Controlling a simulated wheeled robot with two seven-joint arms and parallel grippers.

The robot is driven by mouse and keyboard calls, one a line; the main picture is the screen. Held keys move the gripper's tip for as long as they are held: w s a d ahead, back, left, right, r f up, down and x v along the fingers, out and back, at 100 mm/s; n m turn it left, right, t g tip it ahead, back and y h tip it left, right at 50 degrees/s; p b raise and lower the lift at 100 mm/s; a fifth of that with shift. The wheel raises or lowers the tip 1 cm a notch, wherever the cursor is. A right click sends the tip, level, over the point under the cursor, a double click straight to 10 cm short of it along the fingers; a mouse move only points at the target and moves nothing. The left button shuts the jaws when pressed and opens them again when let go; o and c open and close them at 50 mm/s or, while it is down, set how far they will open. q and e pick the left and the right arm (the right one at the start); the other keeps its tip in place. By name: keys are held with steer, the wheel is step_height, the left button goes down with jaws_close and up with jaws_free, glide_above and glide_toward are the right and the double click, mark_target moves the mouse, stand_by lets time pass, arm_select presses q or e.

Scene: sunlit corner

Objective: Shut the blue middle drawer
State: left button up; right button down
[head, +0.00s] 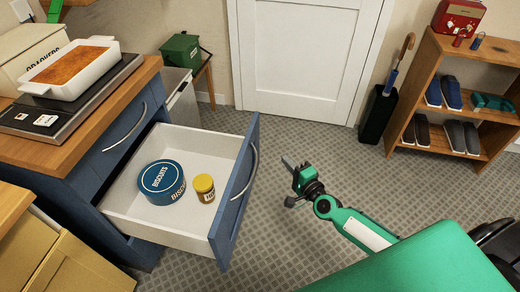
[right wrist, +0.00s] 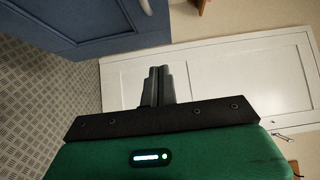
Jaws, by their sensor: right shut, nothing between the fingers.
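The blue middle drawer (head: 236,192) stands pulled out of the blue cabinet (head: 92,190) at the left in the head view. It has a curved metal handle on its front. Inside lie a round blue biscuit tin (head: 161,183) and a small jar with a yellow lid (head: 204,186). My right gripper (head: 288,162) is to the right of the drawer front, apart from it, shut and empty. In the right wrist view the shut fingers (right wrist: 157,86) point toward the white door, with a blue front (right wrist: 85,22) at the upper left. My left gripper is not in view.
A white door (head: 303,50) is at the back. A shoe shelf (head: 455,95) and a black umbrella stand (head: 377,115) are at the right.

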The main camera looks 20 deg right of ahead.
glide_toward(253, 135)
steer(key=w+d, duration=0.3)
steer(key=w, duration=0.1)
steer(key=w+a, duration=0.1)
steer(key=a, duration=0.2)
steer(key=shift+w+f, duration=0.25)
steer(key=shift+w, duration=0.15)
steer(key=shift+w+a, duration=0.25)
steer(key=shift+a, duration=0.1)
arm_select(q)
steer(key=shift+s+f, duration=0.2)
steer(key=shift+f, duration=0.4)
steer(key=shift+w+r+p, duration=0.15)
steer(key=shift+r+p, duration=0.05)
steer(key=shift+p, duration=0.1)
